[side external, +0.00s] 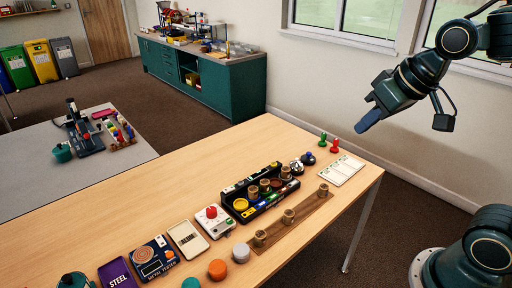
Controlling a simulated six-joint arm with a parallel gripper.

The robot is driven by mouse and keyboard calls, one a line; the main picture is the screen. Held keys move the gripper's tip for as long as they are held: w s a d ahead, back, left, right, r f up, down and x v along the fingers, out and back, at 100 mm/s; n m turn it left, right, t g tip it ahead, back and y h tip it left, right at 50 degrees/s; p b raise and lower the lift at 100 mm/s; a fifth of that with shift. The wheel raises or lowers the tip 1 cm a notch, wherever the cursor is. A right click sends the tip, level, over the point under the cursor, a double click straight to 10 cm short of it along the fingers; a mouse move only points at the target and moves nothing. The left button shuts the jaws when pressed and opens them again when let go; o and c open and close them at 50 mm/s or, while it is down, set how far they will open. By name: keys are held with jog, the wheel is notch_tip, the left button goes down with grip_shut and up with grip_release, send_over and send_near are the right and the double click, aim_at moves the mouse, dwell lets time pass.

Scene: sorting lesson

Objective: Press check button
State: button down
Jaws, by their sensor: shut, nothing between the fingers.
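My gripper (364,125) is shut and empty. It hangs in the air at the upper right, pointing down and left, above and apart from the table. A white box with a red knob or button (212,211) stands on the wooden table, left of the black tray. A small dark round piece with a blue top (309,156) stands behind the tray's right end. I cannot tell from any readable label which one is the check button. Nothing touches my gripper.
The black tray (236,213) holds corks and coloured pieces. A brown strip (301,221) carries several cork pieces. Green and red pegs (334,146) and a white card (341,171) lie at the right end. The table's back left is clear.

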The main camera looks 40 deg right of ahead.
jog(key=w+d+f+m, duration=0.1)
jog(key=w+d, duration=0.1)
jog(key=w, duration=0.9)
jog(key=m+t, duration=0.3)
jog(key=m, duration=0.3)
send_over(276, 166)
notch_tip(276, 166, down, 22)
jog(key=shift+f+y, duration=0.15)
jog(key=shift+y, duration=0.25)
jog(key=shift+f, duration=0.15)
jog(key=shift+f, duration=4.25)
jog(key=shift+f, duration=0.2)
jog(key=shift+f, duration=0.25)
